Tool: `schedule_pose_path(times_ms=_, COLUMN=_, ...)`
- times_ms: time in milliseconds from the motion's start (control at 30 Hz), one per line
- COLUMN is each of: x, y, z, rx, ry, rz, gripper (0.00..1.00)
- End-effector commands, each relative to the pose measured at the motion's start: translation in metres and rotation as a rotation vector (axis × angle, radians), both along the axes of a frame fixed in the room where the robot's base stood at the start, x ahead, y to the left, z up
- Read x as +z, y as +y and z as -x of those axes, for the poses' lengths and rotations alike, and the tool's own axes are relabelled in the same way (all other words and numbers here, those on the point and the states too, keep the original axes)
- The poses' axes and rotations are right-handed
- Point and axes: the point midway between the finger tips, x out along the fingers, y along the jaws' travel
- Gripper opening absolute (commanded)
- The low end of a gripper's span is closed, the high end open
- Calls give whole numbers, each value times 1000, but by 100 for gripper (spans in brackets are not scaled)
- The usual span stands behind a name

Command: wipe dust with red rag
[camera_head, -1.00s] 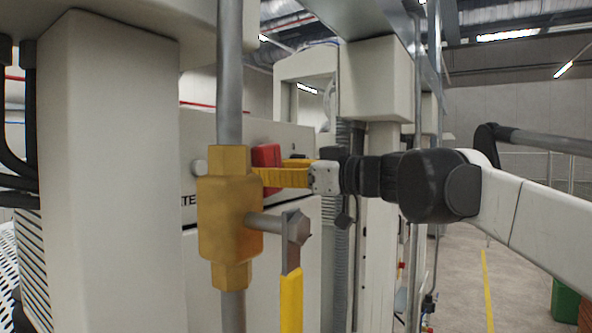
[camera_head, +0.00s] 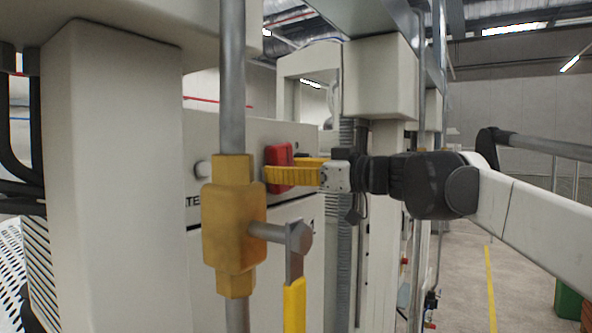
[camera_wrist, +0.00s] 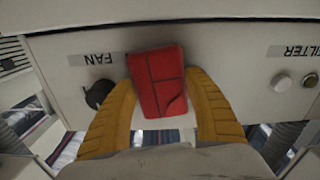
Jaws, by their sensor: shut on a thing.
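The red rag (camera_head: 279,157) is a folded red block with dark seam lines, held upright against or close to the beige machine panel. It also shows in the wrist view (camera_wrist: 158,80), between the two yellow fingers. My gripper (camera_head: 285,174) is shut on it; in the wrist view the gripper (camera_wrist: 160,112) has one finger on each side of the rag. I cannot tell whether the rag touches the panel. No dust can be made out on the panel.
The panel (camera_wrist: 215,62) carries a dark knob (camera_wrist: 98,93) under a FAN label and round buttons (camera_wrist: 282,82) under a FILTER label. A brass valve (camera_head: 234,225) with a yellow-handled lever (camera_head: 294,300) stands on a pipe in front. A beige column (camera_head: 110,180) is at left.

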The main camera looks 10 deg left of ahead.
Motion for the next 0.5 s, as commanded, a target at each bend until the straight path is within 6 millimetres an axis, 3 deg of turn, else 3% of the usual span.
schedule_pose_path(times_ms=200, x=-1, y=9, z=20, rx=3, ry=0, rz=0, gripper=35)
schedule_pose_path(times_ms=500, x=0, y=15, z=33, rx=3, ry=0, rz=-1, gripper=35)
